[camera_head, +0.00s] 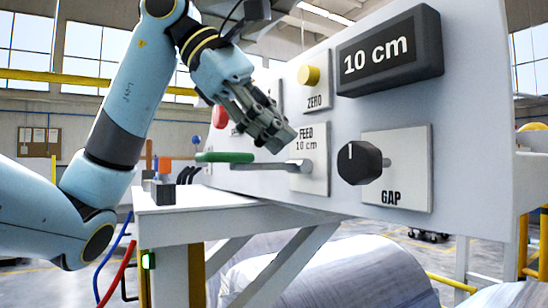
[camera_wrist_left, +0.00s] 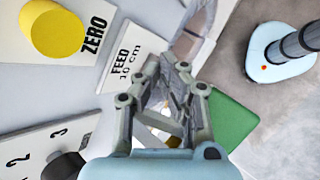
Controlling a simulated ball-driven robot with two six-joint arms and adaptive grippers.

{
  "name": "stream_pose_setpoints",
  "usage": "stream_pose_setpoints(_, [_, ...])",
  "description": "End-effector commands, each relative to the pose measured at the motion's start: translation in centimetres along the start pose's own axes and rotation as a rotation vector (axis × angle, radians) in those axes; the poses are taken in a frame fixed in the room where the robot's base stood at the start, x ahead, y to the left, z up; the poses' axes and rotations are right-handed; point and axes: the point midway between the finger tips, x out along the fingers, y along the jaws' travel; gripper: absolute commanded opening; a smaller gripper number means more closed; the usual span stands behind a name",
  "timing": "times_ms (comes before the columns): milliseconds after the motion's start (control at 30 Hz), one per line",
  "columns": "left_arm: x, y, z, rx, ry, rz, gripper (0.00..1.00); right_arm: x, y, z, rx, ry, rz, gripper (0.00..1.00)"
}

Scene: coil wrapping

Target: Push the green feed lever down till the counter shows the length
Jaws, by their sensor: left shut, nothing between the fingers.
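The green feed lever (camera_head: 225,156) sticks out from the FEED plate (camera_head: 309,160) on a grey arm that lies about level. Its green handle (camera_wrist_left: 230,122) also shows in the left wrist view, partly behind the fingers. The counter (camera_head: 389,52) reads "10 cm", and the plate label also reads "10 cm". My left gripper (camera_head: 284,137) is shut and empty, in front of the panel and just above the lever's grey arm. In the left wrist view its fingers (camera_wrist_left: 178,72) hide part of the lever. I cannot tell whether they touch it. My right gripper is not in view.
A yellow ZERO button (camera_head: 309,75) is above the FEED plate. A black GAP knob (camera_head: 359,163) is to its right. A red button (camera_head: 219,117) is partly behind my left gripper. Small blocks (camera_head: 164,179) stand on the grey bench (camera_head: 215,205) below the lever.

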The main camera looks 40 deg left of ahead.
Motion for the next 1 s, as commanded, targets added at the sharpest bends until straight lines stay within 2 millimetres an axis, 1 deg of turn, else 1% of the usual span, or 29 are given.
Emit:
stream_pose_setpoints(700, [0.65, -0.47, -0.47, 0.0, 0.0, 0.0, 0.0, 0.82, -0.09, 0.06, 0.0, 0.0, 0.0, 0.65])
stream_pose_setpoints(1000, [0.66, -0.49, -0.49, 0.0, 0.0, 0.0, 0.0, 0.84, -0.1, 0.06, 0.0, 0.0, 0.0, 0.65])
